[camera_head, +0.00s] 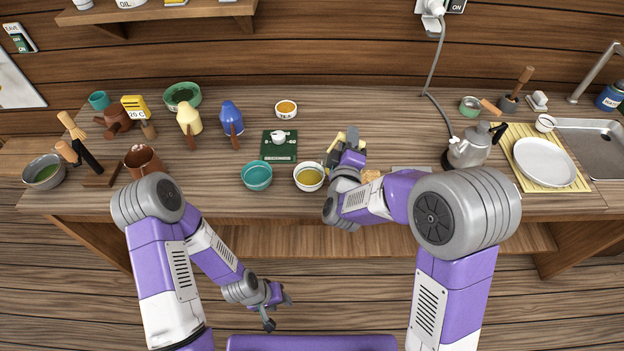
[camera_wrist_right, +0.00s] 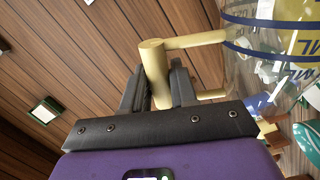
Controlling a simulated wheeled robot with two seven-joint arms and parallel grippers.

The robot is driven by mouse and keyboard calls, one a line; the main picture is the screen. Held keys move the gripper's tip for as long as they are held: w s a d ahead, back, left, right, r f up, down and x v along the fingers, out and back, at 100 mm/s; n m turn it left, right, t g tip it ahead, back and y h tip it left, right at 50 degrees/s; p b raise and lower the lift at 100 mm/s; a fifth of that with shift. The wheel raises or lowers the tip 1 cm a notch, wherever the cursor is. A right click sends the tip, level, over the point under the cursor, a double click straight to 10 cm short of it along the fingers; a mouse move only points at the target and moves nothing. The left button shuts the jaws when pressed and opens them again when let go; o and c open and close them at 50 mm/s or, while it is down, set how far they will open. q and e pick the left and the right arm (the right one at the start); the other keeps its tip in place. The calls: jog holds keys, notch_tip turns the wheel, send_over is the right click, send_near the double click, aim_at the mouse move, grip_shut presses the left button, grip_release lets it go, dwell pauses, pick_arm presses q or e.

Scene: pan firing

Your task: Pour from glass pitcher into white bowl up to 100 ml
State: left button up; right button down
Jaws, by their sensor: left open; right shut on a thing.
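The white bowl (camera_head: 309,188) stands near the counter's front edge and holds a yellow-olive liquid. My right gripper (camera_head: 350,158) is shut on the yellow handle of the glass pitcher, just right of and behind the bowl. In the right wrist view the handle (camera_wrist_right: 155,75) sits between the fingers, and the clear pitcher (camera_wrist_right: 268,40) with printed marks is at the upper right, cut by the frame edge. The pitcher looks tilted. Whether liquid is flowing cannot be told. My left gripper (camera_head: 272,306) is open and empty, low in front of the counter.
A teal bowl (camera_head: 257,177) stands just left of the white bowl. A green scale (camera_head: 278,150) with a small white cup is behind them. A metal kettle (camera_head: 470,149) and a white plate (camera_head: 544,161) are to the right. A brown pot (camera_head: 143,162) is to the left.

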jog(key=shift+a+r, duration=0.1)
jog(key=shift+r, duration=0.05)
jog(key=shift+a+r+p, duration=0.1)
jog(key=shift+a+p, duration=0.1)
jog(key=shift+p, duration=0.15)
jog(key=shift+w+a+r+n+p, duration=0.1)
jog(key=shift+a+r+n+p, duration=0.1)
jog(key=shift+a+n+p, duration=0.35)
dwell(3.5)
jog(key=shift+d, duration=0.15)
